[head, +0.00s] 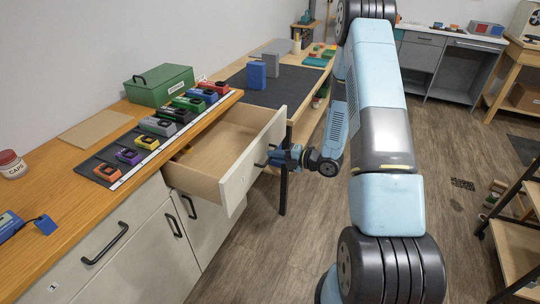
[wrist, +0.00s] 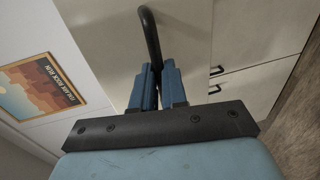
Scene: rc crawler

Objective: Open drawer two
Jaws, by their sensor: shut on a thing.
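The open drawer (head: 240,172) is pulled well out from the bench in the head view. In the wrist view the dark handle (wrist: 150,35) runs between the blue fingers of my gripper (wrist: 158,75). The fingers hide part of the handle.
A shut drawer marked 1 (head: 90,262) is to the left, with its own black handle (head: 104,244). Cabinet doors (head: 150,262) are below. A shelf cart (head: 510,245) stands at right; the floor between is clear.

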